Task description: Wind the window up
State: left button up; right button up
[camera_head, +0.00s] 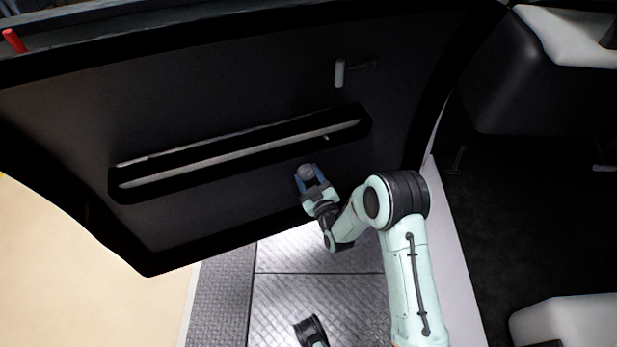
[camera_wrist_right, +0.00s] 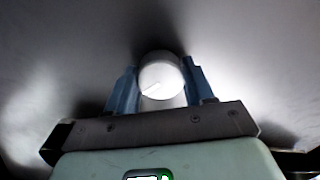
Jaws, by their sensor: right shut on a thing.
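The dark door panel (camera_head: 230,110) stands open across the head view. My right gripper (camera_head: 307,175) is at its lower part, with its blue fingers shut on a round grey knob (camera_head: 306,170). In the right wrist view the pale knob (camera_wrist_right: 160,75) sits between the two blue fingers of the right gripper (camera_wrist_right: 161,88), close to the panel. The crank arm behind the knob cannot be made out. No window glass can be made out at the door's top edge. My left gripper is not in view.
A long door pocket (camera_head: 240,152) runs above the right gripper. A grey handle (camera_head: 340,73) sticks out higher up, and a red pin (camera_head: 14,40) stands at the top left. A metal step plate (camera_head: 320,260) lies below. A pale seat (camera_head: 568,322) is at lower right.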

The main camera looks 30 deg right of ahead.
jog(key=n, duration=0.3)
jog(key=shift+n, duration=0.4)
jog(key=shift+d+n, duration=0.1)
jog(key=shift+n, duration=2.1)
jog(key=o, duration=1)
jog(key=shift+o, duration=0.2)
jog(key=shift+s, duration=0.1)
